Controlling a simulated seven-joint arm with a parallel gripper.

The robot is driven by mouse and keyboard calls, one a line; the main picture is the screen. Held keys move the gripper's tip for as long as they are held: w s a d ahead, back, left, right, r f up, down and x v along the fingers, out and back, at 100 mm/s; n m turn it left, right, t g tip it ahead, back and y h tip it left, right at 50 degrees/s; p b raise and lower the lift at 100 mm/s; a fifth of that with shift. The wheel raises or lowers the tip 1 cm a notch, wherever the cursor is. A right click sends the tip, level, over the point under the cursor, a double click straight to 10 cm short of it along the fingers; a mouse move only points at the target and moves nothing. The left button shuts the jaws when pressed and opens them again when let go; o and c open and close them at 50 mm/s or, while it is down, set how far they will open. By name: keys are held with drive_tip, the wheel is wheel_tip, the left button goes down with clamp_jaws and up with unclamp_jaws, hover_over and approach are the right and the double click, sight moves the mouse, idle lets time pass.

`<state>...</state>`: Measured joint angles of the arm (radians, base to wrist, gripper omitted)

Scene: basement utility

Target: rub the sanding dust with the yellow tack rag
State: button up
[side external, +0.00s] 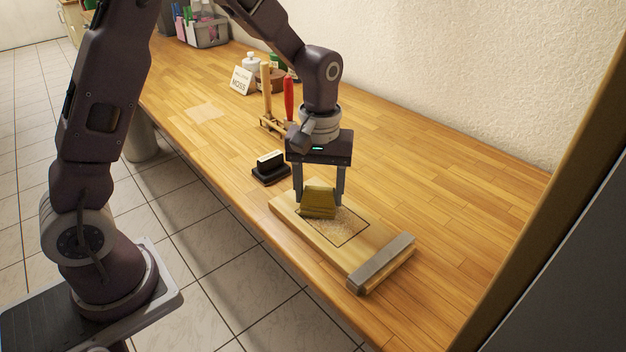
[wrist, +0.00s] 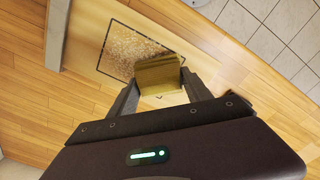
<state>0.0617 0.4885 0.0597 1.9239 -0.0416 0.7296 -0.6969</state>
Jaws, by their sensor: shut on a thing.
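My gripper (side external: 320,194) is shut on the yellow tack rag (side external: 318,203), a folded yellow block. The rag is at or just over the wooden board (side external: 375,257); I cannot tell whether it touches. The sanding dust (side external: 340,226) is a pale speckled patch inside a dark outlined rectangle on the board. In the wrist view the rag (wrist: 159,74) sits between the fingertips and covers one end of the rectangle, and the dust (wrist: 124,48) shows beside it.
A grey metal bar (side external: 381,262) lies across the board's near end. A black block on a dark base (side external: 270,170) stands left of the board. A wooden rack with upright tools (side external: 274,122), a small sign (side external: 241,80) and a grey bin (side external: 207,32) stand farther back. The bench's right side is clear.

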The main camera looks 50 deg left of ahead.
drive_tip(key=shift+d, duration=4.65)
drive_tip(key=shift+a, duration=5.55)
drive_tip(key=shift+d, duration=5.7)
drive_tip(key=shift+a, duration=5.85)
wheel_tip(320, 180, up, 8)
drive_tip(key=shift+r, duration=0.15)
